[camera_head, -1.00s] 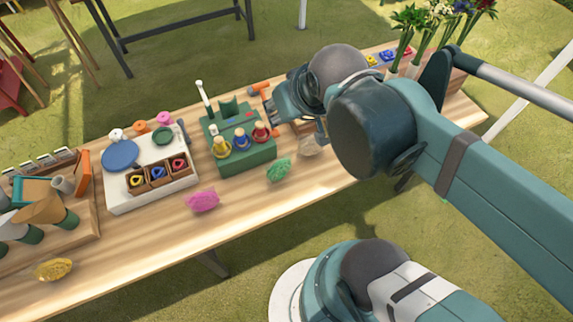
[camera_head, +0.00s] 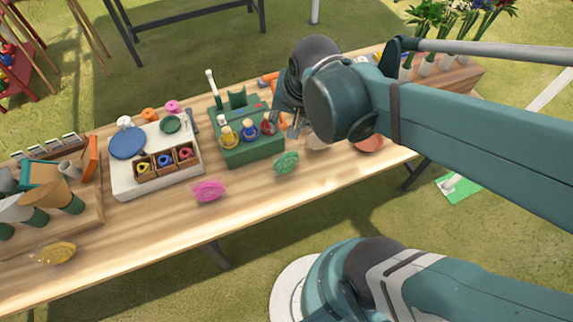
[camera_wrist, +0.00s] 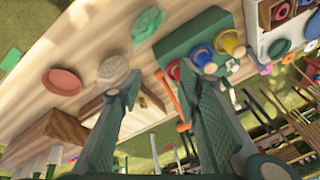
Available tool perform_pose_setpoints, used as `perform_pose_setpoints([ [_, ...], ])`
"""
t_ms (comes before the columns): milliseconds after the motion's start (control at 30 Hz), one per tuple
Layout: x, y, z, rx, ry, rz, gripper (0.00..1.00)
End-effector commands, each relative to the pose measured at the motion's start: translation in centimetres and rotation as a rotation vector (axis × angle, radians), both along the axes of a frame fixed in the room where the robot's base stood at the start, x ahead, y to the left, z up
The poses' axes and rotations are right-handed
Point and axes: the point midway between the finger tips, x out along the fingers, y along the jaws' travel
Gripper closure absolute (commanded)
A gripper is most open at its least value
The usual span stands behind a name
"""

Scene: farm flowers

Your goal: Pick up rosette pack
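Small oval packs, which look like the rosette packs, lie in a row along the table's front edge. In the head view they are yellow (camera_head: 55,253), pink (camera_head: 209,190), green (camera_head: 286,163), cream (camera_head: 317,142) and salmon (camera_head: 369,144), the last two partly hidden by my arm. The wrist view shows the green (camera_wrist: 147,25), cream (camera_wrist: 113,70) and salmon (camera_wrist: 62,82) packs. My gripper (camera_wrist: 165,88) is open and empty, its two fingers well apart. In the head view my gripper (camera_head: 292,118) is above the table, just right of the green stand, touching no pack.
A green stand (camera_head: 250,152) holds several ribbon spools. Left of it is a white tray (camera_head: 120,184) with small boxes. A wooden tray with cones (camera_head: 88,222) stands far left, and flower vases (camera_head: 425,65) at the far right. The front strip between packs is bare.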

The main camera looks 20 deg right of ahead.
Motion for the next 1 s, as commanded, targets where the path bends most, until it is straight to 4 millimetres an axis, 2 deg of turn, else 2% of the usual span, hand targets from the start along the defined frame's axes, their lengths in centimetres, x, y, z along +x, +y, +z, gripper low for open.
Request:
perform_pose_setpoints([
  [700,-0.5,0.7,-9.4,0.12,0.249,-0.543,0.66],
  [1000,-1.2,0.9,-12.2,0.128,0.318,-0.716,0.66],
])
